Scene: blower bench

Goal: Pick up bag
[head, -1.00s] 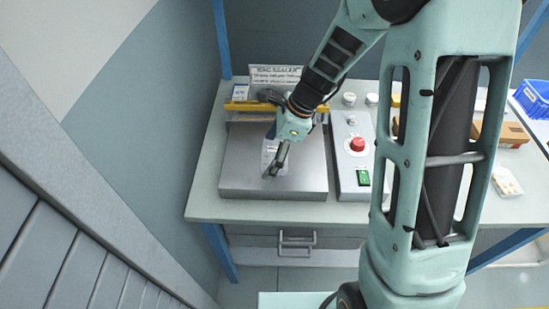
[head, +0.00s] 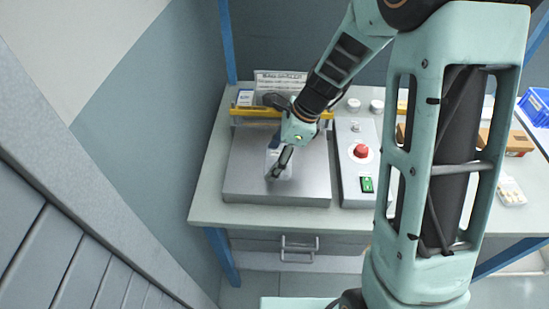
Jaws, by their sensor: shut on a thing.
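The bag (head: 271,158) is a small, pale, partly see-through pouch over the grey metal plate of the bag sealer (head: 245,180). My gripper (head: 280,166) points down over the plate and is shut on the bag. The dark fingers hide part of the bag, and its edges show on both sides of them. I cannot tell whether the bag still touches the plate.
A yellow bar (head: 250,112) crosses the sealer's back, with a sign (head: 280,80) behind. A control box (head: 352,185) with a red button stands to the right. Farther right are a cardboard box (head: 518,142), a blue bin (head: 537,105) and a small clear pack (head: 510,192).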

